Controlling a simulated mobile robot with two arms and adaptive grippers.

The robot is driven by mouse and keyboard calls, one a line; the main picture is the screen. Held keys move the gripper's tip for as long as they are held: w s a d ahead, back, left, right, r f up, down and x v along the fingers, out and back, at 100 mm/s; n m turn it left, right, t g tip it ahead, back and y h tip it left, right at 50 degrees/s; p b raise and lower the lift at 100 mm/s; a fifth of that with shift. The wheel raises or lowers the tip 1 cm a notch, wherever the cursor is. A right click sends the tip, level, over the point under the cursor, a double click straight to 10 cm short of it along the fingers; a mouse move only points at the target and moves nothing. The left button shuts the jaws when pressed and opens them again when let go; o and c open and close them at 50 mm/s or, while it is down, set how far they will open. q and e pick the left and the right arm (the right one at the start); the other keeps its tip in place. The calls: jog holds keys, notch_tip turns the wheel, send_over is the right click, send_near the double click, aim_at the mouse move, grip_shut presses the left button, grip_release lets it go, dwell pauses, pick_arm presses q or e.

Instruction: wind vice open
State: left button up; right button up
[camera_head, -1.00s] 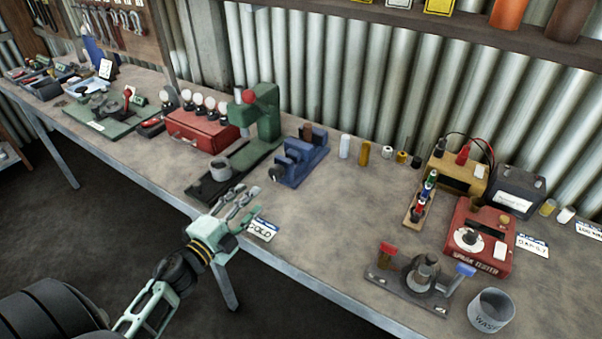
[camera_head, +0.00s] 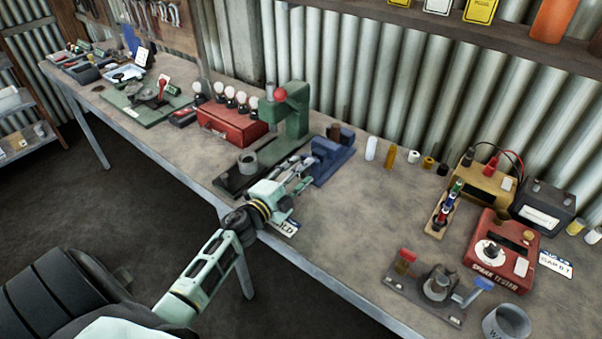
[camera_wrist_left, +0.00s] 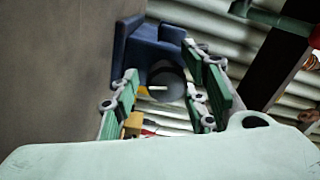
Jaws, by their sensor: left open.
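The blue vice (camera_head: 334,158) stands on the bench right of the green press, its front end towards me. My left gripper (camera_head: 299,173) is open at the vice's front end and partly covers it in the head view. In the left wrist view the vice body (camera_wrist_left: 152,42) is beyond the fingers. A dark round screw end (camera_wrist_left: 168,82) with a thin pale bar lies between the two open green fingers. I cannot tell whether a finger touches it. My right gripper is not in view.
The green press (camera_head: 291,115) and a grey cup (camera_head: 248,162) stand close on the left. A label card (camera_head: 286,228) lies below the gripper at the bench's front edge.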

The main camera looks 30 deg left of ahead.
pick_arm(q)
jog(key=shift+s+f, duration=0.1)
jog(key=c, duration=1.1)
jog(key=shift+o, duration=0.2)
jog(key=shift+f+m+b, duration=0.15)
jog(key=shift+m+b, duration=0.25)
jog(key=shift+m, duration=0.2)
jog(key=o, duration=1.1)
jog(key=shift+c, duration=0.2)
jog(key=s, duration=0.8)
jog(key=s+a, duration=0.1)
jog(key=s, duration=0.3)
